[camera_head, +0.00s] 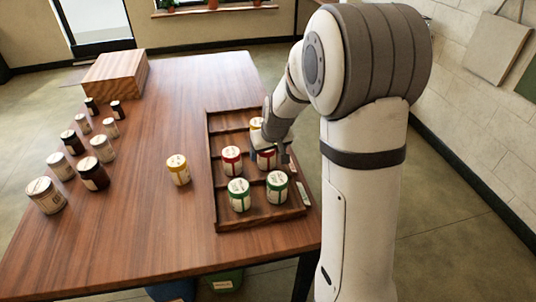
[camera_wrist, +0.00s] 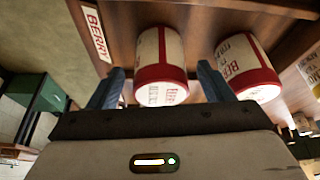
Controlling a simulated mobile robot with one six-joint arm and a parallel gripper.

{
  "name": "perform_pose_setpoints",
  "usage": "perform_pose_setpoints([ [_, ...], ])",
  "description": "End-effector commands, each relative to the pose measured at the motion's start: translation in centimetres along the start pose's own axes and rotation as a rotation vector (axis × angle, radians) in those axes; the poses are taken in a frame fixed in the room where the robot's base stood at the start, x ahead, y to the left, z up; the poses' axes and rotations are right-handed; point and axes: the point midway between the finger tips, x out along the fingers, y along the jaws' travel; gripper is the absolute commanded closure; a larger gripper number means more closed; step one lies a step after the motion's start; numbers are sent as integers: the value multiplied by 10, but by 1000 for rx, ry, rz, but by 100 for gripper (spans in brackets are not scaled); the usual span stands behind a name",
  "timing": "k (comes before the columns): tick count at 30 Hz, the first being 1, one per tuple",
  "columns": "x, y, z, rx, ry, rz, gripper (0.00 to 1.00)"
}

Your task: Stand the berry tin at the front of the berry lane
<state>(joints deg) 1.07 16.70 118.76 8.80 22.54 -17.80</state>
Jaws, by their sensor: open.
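A berry tin (camera_head: 266,160), white with red bands, stands in the middle lane of the wooden tray (camera_head: 213,190), toward its right, labelled end. In the wrist view this berry tin (camera_wrist: 160,65) lies between my gripper's two blue fingers. My gripper (camera_wrist: 162,88) is open around it; the view does not show whether the fingers touch it. In the head view my gripper (camera_head: 280,148) partly hides the tin. A second red-banded tin (camera_head: 232,160) stands further back in the same lane and also shows in the wrist view (camera_wrist: 248,68). The BERRY label (camera_wrist: 95,32) is on the tray's edge.
Two green-banded tins (camera_head: 239,194) stand in the lane nearer the camera. A yellow-banded tin (camera_head: 257,125) is in the lane beyond. Another yellow-banded tin (camera_head: 178,169) stands on open table. Several jars and a wooden box (camera_head: 115,75) are at the left.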

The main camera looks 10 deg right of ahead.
Motion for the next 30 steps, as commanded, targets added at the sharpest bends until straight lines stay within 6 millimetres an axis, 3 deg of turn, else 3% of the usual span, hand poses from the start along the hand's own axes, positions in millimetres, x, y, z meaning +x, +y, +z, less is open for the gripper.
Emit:
perform_pose_setpoints([
  [3,-30,0,-2,1,7,1,26],
  [9,-68,1,-1,1,4,1,26],
  [17,-95,-1,5,5,-3,0,26],
  [20,-112,-7,24,18,-20,-1,26],
  [22,-129,-13,47,34,-41,0,26],
  [30,-181,-35,158,115,-146,18,26],
])
